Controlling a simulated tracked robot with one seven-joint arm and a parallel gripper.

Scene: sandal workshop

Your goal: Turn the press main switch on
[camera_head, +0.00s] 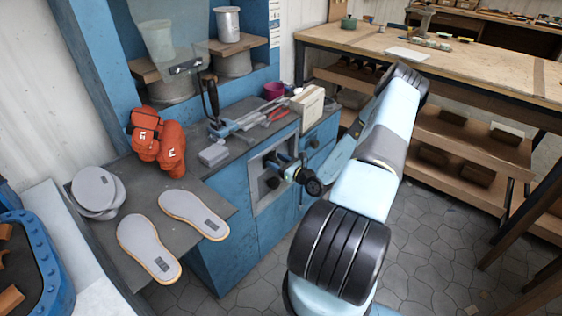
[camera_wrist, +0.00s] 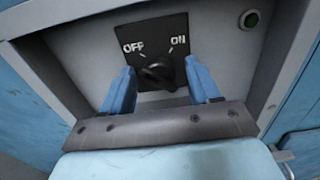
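The press main switch is a black plate (camera_wrist: 150,38) marked OFF at left and ON at right, with a dark rotary knob (camera_wrist: 158,73) below the words. I cannot tell clearly which mark the knob points to. In the wrist view my gripper (camera_wrist: 161,88) is open, with one blue finger to each side of the knob and visible gaps between. In the head view my gripper (camera_head: 287,168) is at the grey recessed panel (camera_head: 262,196) on the front of the blue press cabinet. My wrist partly hides the switch there.
The press's worktop above holds orange gloves (camera_head: 158,140), grey soles (camera_head: 192,212) and tools. A wooden workbench (camera_head: 450,62) stands at the right. Tiled floor is free between.

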